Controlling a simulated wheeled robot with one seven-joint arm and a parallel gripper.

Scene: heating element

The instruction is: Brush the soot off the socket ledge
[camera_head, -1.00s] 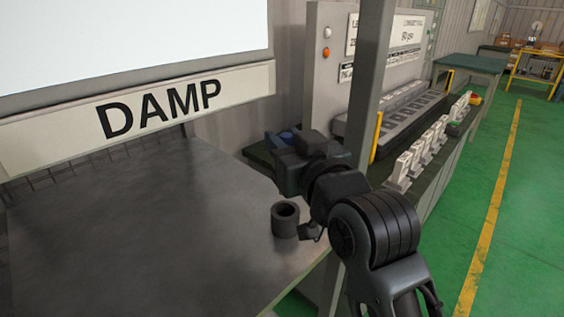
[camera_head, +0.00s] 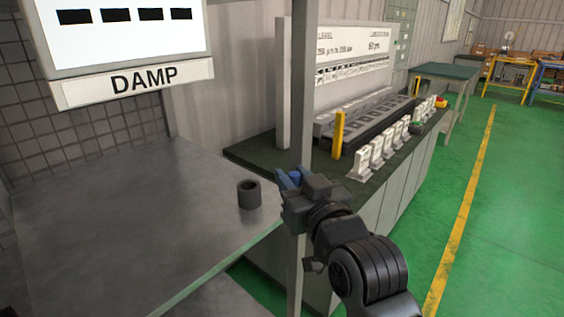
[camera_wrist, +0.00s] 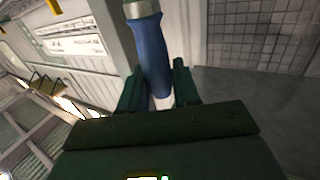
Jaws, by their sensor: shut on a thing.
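My gripper (camera_head: 287,180) is at the right edge of the grey metal table (camera_head: 110,225), beside the grey post. In the wrist view, my gripper (camera_wrist: 160,88) is shut on a blue-handled tool (camera_wrist: 150,55) with a pale metal collar at its upper end. The tool's working end is cut off by the picture's top edge, so I cannot see bristles. In the head view only a bit of the blue handle (camera_head: 295,176) shows at the jaws. I cannot make out a socket ledge or distinct soot.
A dark hollow cylinder (camera_head: 249,195) stands upright on the table, left of my gripper. A grey post (camera_head: 302,110) rises close to it. Behind is a dark bench (camera_head: 262,152) with a row of white fixtures (camera_head: 376,156). A DAMP sign (camera_head: 145,80) hangs above. Green floor is open at right.

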